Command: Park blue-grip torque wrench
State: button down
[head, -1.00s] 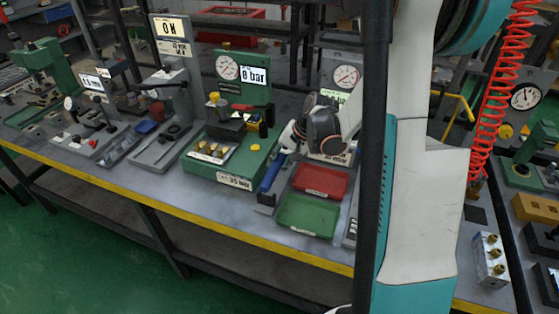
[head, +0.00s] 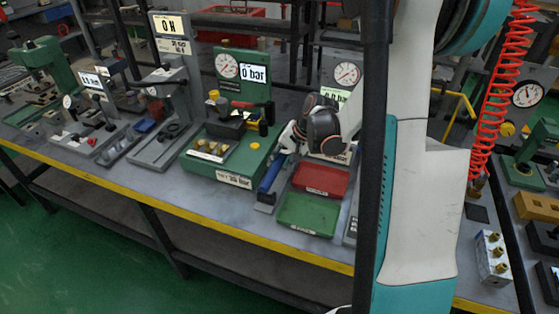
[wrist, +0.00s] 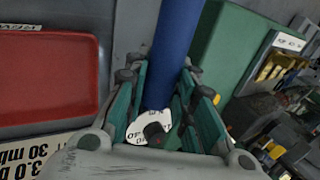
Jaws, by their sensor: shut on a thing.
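The torque wrench has a long blue grip (head: 270,177), lying tilted beside the green test stand in the head view. In the wrist view the blue grip (wrist: 176,45) runs between the fingers of my gripper (wrist: 162,88). My gripper is shut on the wrench; in the head view my gripper (head: 287,143) is at the wrench's upper end. A white round label and a dark knob-like part show between the fingers. A grey holder (head: 265,208) shows at the grip's lower end. Whether the wrench touches it I cannot tell.
A red tray (head: 321,181) and a green tray (head: 308,214) lie just right of the wrench. The green test stand (head: 225,172) with brass fittings is close on the left. The bench's yellow front edge (head: 180,208) is below. Other stands fill the bench's left.

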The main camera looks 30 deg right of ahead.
jog(key=shift+f+b, duration=1.2)
jog(key=shift+f, duration=0.3)
jog(key=c, duration=1.3)
grip_release()
jog(key=v, duration=1.2)
jog(key=shift+a, duration=0.1)
